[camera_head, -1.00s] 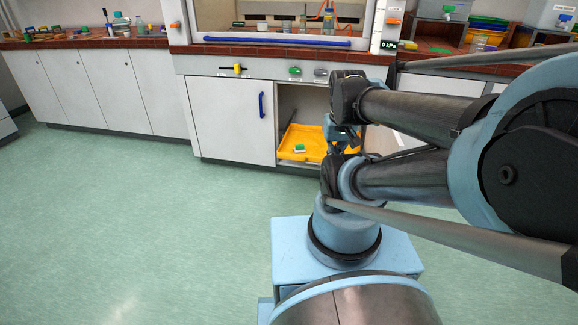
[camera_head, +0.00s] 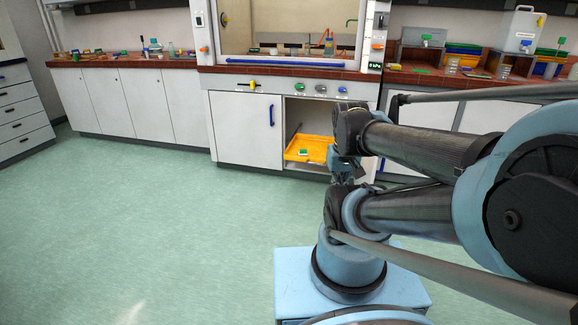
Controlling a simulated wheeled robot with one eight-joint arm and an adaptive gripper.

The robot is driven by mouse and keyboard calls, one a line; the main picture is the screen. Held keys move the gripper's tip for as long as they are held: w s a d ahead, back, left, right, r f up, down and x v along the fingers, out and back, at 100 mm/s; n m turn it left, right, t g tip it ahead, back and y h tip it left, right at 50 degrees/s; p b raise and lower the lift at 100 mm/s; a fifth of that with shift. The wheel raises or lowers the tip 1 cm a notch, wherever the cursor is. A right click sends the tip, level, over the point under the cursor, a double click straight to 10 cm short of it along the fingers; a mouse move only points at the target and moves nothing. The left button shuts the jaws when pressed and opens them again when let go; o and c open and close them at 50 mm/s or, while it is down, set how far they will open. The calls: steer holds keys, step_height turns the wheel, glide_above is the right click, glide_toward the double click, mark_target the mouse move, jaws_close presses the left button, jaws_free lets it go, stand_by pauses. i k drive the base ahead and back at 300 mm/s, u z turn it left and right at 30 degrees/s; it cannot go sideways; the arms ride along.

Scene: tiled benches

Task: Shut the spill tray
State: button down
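The yellow spill tray (camera_head: 293,154) sits low in the open cupboard bay under the fume hood. Its front comes out to about the front of the bay. A small green and white object lies in it near the front left. My gripper (camera_head: 342,172) is at the right part of the tray, in front of the bay. My arm hides the tray's right part. The gripper is small and dark here, and I cannot tell whether its fingers are open or touching the tray.
A white cupboard door (camera_head: 240,130) with a blue handle (camera_head: 271,115) stands left of the bay. The tiled bench (camera_head: 285,72) with the fume hood runs above. The green floor (camera_head: 170,220) in front and to the left is clear.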

mark_target(316, 146)
steer(key=k, duration=0.1)
steer(key=z, duration=2.05)
steer(key=i, duration=1.25)
steer(key=u, duration=2.15)
steer(key=i, duration=0.85)
